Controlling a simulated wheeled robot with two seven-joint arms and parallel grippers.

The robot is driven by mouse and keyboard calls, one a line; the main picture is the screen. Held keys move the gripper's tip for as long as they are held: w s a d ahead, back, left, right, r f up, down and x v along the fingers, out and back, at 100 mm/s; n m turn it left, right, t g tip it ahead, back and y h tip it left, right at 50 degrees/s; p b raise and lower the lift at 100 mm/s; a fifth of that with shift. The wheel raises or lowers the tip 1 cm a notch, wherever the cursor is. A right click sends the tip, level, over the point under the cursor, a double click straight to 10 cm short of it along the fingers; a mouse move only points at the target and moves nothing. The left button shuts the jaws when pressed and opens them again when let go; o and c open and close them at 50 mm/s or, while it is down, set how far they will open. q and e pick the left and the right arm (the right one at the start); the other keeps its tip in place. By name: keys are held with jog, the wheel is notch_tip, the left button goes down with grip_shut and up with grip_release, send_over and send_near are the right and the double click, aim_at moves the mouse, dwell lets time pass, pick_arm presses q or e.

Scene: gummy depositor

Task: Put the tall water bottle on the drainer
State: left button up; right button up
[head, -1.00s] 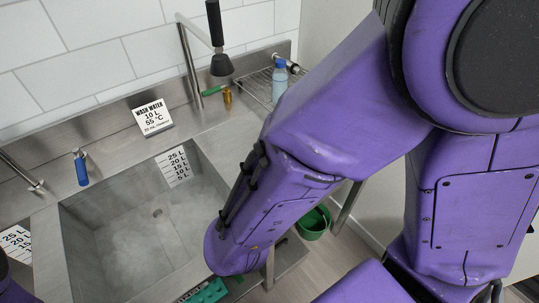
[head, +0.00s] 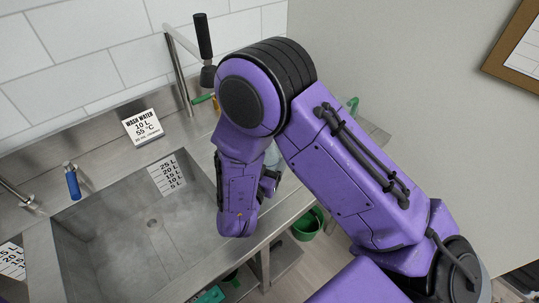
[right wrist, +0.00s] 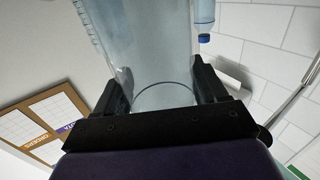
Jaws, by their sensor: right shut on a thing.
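My right gripper (head: 268,183) is shut on a clear, pale blue vessel (head: 273,156), mostly hidden behind my arm in the head view. In the right wrist view the vessel (right wrist: 150,40) fills the space between the two black fingers (right wrist: 160,82). It looks like the tall water bottle, but its top is out of frame. A smaller pale blue bottle with a blue cap (right wrist: 204,25) shows beyond it at the upper right. The drainer is hidden behind my right arm in the head view. My left gripper is not in view.
The faucet (head: 176,75) rises behind. A green bucket (head: 307,224) is below the counter. A notice board (head: 522,50) hangs at right.

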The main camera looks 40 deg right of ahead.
jog(key=shift+s, duration=0.15)
jog(key=shift+f, duration=0.15)
jog(key=o, duration=1.5)
jog(key=shift+r, duration=0.35)
jog(key=b+v, duration=0.2)
jog(key=v, duration=0.5)
jog(key=shift+a, duration=0.25)
jog(key=shift+f, duration=0.2)
